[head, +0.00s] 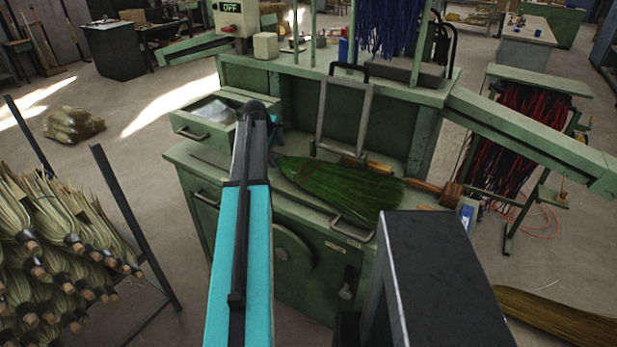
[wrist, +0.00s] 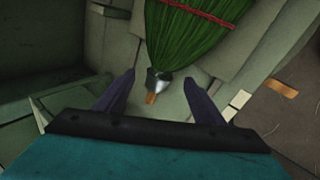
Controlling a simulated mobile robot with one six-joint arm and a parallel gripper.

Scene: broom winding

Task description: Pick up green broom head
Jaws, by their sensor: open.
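The green broom head (head: 340,190) lies on the green workbench (head: 185,155), its bristles fanning toward the right in the head view. In the wrist view the broom head (wrist: 190,35) shows green bristles with red stitching, a silver collar and a short wooden stub pointing toward me. My gripper (wrist: 153,90) is open, with its two dark fingers apart. The collar and stub lie between the fingertips in the picture, and I cannot tell whether the fingers are down at their height. Nothing is held. In the head view my arm hides most of the gripper.
An open drawer (head: 205,118) is left of the broom head. A metal frame (head: 345,115) stands behind it. Wooden-handled tools (head: 435,190) lie to its right. A rack of broom bundles (head: 50,240) stands at the left, with open floor between it and the bench.

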